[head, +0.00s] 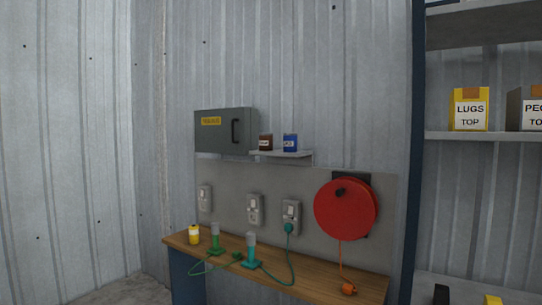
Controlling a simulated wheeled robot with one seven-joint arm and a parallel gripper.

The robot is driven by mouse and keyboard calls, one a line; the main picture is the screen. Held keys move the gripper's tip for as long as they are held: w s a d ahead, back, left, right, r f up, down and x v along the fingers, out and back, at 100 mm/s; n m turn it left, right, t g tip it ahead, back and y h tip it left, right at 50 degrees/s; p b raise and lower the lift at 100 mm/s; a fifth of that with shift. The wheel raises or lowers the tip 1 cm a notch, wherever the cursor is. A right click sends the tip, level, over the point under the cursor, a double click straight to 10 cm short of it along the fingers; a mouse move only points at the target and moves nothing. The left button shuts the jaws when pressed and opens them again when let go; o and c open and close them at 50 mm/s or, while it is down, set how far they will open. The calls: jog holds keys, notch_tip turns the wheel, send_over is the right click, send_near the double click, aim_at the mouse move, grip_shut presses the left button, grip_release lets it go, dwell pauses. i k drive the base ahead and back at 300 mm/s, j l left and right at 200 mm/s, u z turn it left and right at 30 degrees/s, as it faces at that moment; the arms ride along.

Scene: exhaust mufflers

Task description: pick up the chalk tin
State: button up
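I cannot tell for sure which thing is the chalk tin. A small blue tin (290,142) with a pale label stands on a little wall shelf (297,154). A brown tin (266,142) with a pale label stands to its left on the same shelf. Both labels are too small to read. A yellow container (194,235) with a pale band stands at the left end of the wooden bench (215,257). My gripper is not in this view.
A grey wall cabinet (224,132) hangs left of the shelf. Sockets and a red reel (345,209) are on the panel. Green (215,240) and teal (251,252) corded devices stand on the bench. Shelving at right holds a yellow LUGS box (469,112).

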aim_at(266, 140)
jog(key=i+j+u, duration=0.1)
jog(key=i+j, duration=0.2)
jog(key=i, duration=0.15)
jog(key=i+j, duration=0.3)
jog(key=i, duration=0.15)
jog(key=i+j+u, duration=0.15)
jog(key=i, duration=0.35)
jog(key=i+j+u, duration=0.1)
jog(key=i+j, duration=0.25)
jog(key=i, duration=0.1)
